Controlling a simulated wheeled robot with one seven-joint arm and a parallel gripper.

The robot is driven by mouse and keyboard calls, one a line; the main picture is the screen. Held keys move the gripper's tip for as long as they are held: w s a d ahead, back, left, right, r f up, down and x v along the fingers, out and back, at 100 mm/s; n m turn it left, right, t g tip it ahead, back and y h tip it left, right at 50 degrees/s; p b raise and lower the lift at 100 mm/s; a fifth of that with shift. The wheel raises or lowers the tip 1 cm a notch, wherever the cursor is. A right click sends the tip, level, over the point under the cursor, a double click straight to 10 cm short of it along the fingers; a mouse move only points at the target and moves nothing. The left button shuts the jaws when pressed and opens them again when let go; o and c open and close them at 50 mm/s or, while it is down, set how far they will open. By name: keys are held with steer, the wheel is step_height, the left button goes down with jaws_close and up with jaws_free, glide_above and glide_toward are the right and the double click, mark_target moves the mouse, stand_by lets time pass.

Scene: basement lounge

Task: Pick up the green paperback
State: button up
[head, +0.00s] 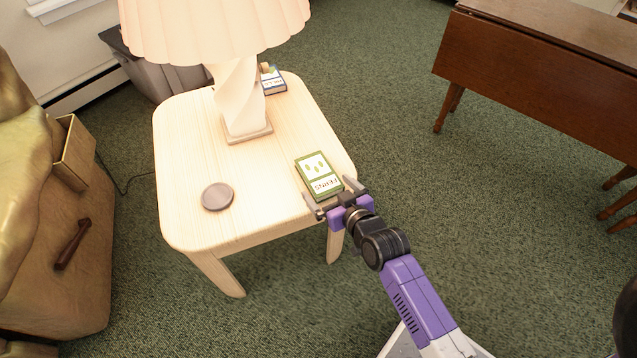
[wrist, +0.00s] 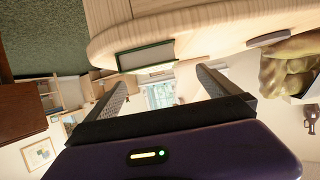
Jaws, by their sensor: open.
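The green paperback (head: 319,175) lies flat on the pale wooden side table (head: 267,178), near its right edge, with a white patch and lettering on its cover. In the wrist view the green paperback (wrist: 145,57) shows edge-on at the table's edge, above and between the fingers. My gripper (head: 336,199) is at the near end of the paperback, its two fingers apart, one towards each side of the book. In the wrist view my gripper (wrist: 158,88) is open with nothing between its fingers. I cannot tell whether a finger touches the book.
A lamp (head: 240,95) with a pleated shade stands on the table, with a blue book (head: 273,82) behind it. A round grey disc (head: 217,196) lies left of the paperback. A brown drop-leaf table (head: 540,75) stands at right. Carpet between the tables is clear.

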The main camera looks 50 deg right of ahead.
mark_target(321, 176)
steer(key=shift+w+d+f, duration=0.35)
steer(key=shift+w+d, duration=0.25)
steer(key=shift+w, duration=0.05)
steer(key=x, duration=0.2)
steer(key=b+x, duration=0.1)
steer(key=x, duration=0.1)
steer(key=b+x, duration=0.1)
steer(key=x, duration=0.2)
steer(key=shift+d+f, duration=0.15)
steer(key=shift+d, duration=0.15)
steer(key=shift+c, duration=0.4)
steer(key=c, duration=1.4)
